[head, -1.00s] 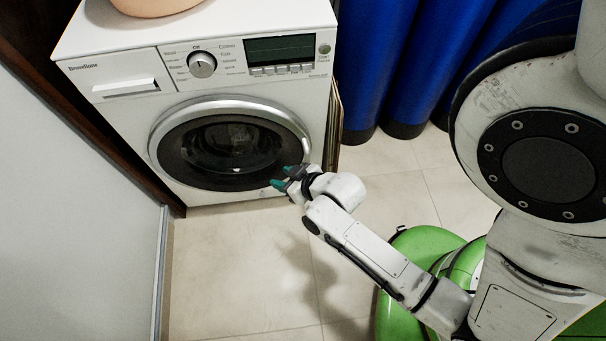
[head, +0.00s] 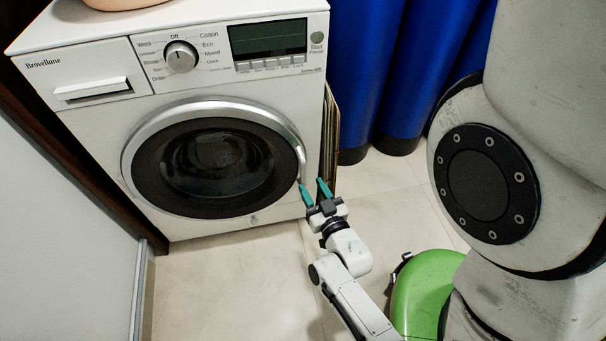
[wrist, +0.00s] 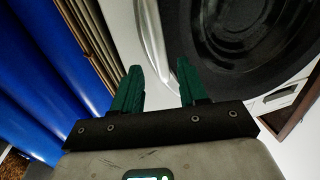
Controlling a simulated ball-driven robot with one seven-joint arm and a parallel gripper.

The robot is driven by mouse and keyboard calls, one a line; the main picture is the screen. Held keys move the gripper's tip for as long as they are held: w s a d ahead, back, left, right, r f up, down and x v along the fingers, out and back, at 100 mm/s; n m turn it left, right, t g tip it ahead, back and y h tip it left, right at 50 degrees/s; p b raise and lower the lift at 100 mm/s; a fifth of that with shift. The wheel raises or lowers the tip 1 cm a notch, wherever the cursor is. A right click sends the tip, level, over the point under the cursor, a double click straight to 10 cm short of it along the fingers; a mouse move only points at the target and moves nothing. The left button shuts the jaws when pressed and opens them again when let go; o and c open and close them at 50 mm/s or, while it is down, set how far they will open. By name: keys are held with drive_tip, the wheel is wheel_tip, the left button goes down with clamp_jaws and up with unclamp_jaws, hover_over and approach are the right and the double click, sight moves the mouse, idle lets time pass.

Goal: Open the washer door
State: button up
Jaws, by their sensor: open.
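The white washer (head: 85,135) stands against the back, seen from above and in front. Its round door (head: 218,163), with a silver rim and dark glass, looks shut. A silver handle (head: 301,160) sits on the right side of the rim. My gripper (head: 311,184) is open and empty, with its teal fingers pointing up at the lower right of the door, just below the handle. In the wrist view my gripper (wrist: 158,66) has its two fingers spread, and the silver rim (wrist: 152,42) shows ahead between and beyond the tips. I cannot tell whether a finger touches it.
Blue cylinders (head: 412,75) stand to the right of the washer. Thin brown panels (head: 331,130) lean between them and the washer. A grey-white panel (head: 60,235) borders the left. The tiled floor (head: 225,285) in front of the washer is clear.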

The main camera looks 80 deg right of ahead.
sight(305, 175)
drive_tip(key=b+x, duration=0.1)
drive_tip(key=x, duration=0.5)
drive_tip(key=shift+w+d, duration=0.2)
drive_tip(key=shift+d, duration=0.1)
drive_tip(key=shift+c, duration=0.3)
clamp_jaws()
